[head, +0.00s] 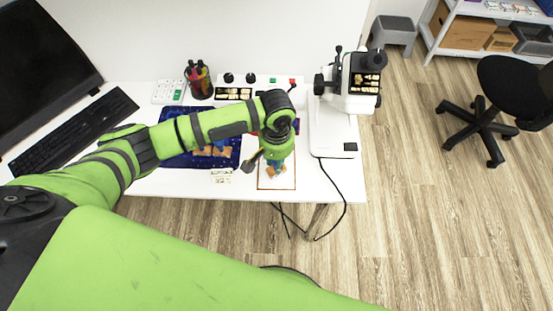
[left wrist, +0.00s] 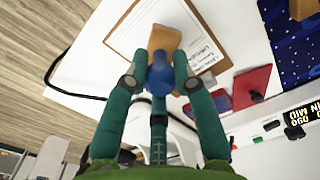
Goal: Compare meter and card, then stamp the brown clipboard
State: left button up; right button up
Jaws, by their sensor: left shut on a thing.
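My left gripper (head: 273,168) is shut on a stamp with a wooden block (left wrist: 165,38) and a blue handle (left wrist: 160,75). The stamp's block points down at the brown clipboard (left wrist: 222,66), which holds white printed paper (left wrist: 135,35). I cannot tell whether the block touches the paper. In the head view, my arm covers part of the clipboard (head: 276,190). A meter box (head: 262,81) with dark displays stands behind my arm; its readings are too small to read. A small pale printed card (head: 222,176) lies left of the clipboard. My right gripper is not in view.
A white instrument (head: 333,128) with a dark display stands right of the clipboard, its cable hanging over the table edge. A blue mat (head: 172,150), keyboard (head: 75,130), calculator (head: 167,91) and pen cup (head: 199,80) are at left. A red pad (left wrist: 252,87) lies beside the clipboard.

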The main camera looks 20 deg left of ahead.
pick_arm(q)
jog(key=shift+f, duration=0.6)
dwell(0.7)
jog(key=shift+s+f+p, duration=0.15)
jog(key=shift+p, duration=0.15)
dwell(2.2)
notch_tip(320, 180, up, 7)
jog(key=p, duration=0.9)
jog(key=shift+r, duration=0.2)
jog(key=shift+f, duration=0.1)
dwell(0.4)
